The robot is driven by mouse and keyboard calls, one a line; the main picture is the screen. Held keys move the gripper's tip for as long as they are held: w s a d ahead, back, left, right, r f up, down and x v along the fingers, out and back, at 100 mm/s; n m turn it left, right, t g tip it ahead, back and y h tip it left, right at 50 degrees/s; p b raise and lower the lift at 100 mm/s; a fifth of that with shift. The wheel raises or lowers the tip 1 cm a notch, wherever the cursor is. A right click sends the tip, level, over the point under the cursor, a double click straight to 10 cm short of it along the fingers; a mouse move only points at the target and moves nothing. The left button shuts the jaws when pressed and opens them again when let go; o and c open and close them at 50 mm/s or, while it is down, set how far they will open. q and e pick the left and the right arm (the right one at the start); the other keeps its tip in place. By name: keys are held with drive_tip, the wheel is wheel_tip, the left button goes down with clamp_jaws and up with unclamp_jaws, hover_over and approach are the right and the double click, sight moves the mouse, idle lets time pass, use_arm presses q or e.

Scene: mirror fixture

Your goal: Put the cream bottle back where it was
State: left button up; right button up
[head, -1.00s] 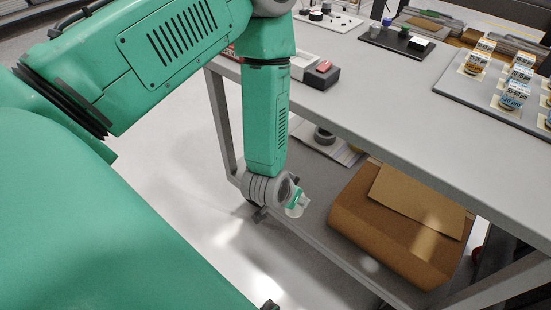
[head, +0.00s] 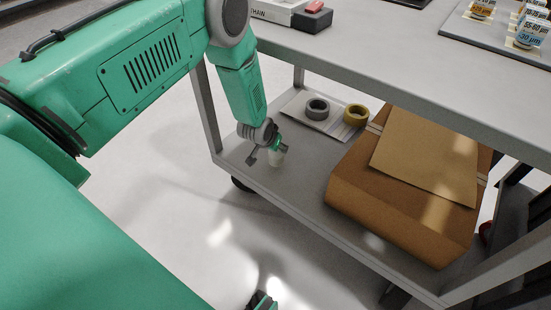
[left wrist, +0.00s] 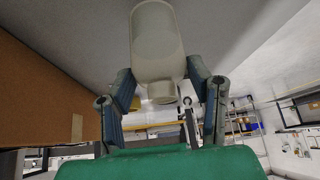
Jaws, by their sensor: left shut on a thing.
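I cannot tell whether the base touches the shelf.
A brown carton (head: 400,215) with a flat cardboard sheet (head: 428,160) fills the shelf's right part. A grey tape roll (head: 317,109) and a yellow one (head: 356,115) lie on a white sheet behind the bottle. The tabletop (head: 390,70) overhangs. Shelf around the bottle is clear.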

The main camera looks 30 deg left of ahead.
sight(275, 153)
use_arm(q)
wheel_tip(275, 153, down, 4)
drive_tip(key=shift+r+b, duration=0.25)
drive_tip(key=shift+b, duration=0.55)
drive_tip(key=shift+c, duration=0.6)
drive_tip(key=o, duration=1.4)
drive_tip(key=shift+r, duration=0.1)
